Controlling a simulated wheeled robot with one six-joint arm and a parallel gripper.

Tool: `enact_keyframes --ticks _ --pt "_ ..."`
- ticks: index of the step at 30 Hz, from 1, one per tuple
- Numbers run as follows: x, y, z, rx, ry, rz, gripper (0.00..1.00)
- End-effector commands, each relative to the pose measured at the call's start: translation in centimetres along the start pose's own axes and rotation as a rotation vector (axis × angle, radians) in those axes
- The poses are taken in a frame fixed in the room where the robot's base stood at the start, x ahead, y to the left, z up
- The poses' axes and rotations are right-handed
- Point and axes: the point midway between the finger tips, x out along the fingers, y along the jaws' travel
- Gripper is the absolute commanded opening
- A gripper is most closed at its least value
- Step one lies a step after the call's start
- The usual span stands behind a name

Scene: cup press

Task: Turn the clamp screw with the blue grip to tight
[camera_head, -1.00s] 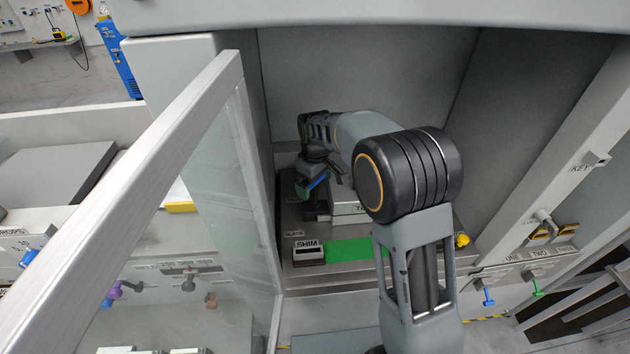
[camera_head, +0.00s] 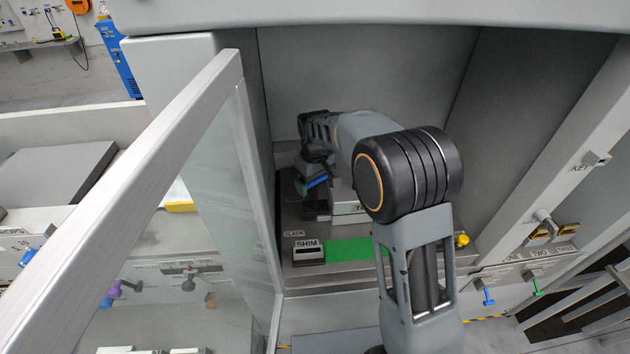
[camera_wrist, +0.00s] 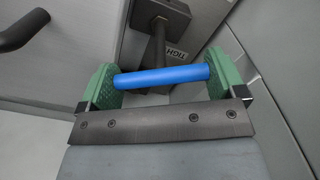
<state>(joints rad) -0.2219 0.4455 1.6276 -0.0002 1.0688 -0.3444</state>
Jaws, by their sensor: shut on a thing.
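The blue grip (camera_wrist: 160,78) is a bar of the clamp screw, lying between the two green finger pads of my gripper (camera_wrist: 158,84) in the wrist view. Both pads touch its ends, and my gripper is shut on it. Behind the grip a dark shaft (camera_wrist: 157,48) leads to a square dark block. A partly hidden label reading "TIGH" (camera_wrist: 173,52) is beside the shaft. In the head view the blue grip (camera_head: 317,181) is small and tilted inside the bay, and my arm covers part of the clamp.
A glass door (camera_head: 215,160) with a grey frame stands open at the left of the bay. A block marked SHIM (camera_head: 307,256) and a green strip (camera_head: 350,250) lie on the bay floor. A yellow knob (camera_head: 462,240) is to the right.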

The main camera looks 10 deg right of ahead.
Motion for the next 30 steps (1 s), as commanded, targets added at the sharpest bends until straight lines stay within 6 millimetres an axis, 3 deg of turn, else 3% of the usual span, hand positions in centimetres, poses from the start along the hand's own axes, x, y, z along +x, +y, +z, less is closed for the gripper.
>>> enact_keyframes --ticks 30 --pt "-0.12 0.01 -0.03 0.953 0.001 0.0 0.66"
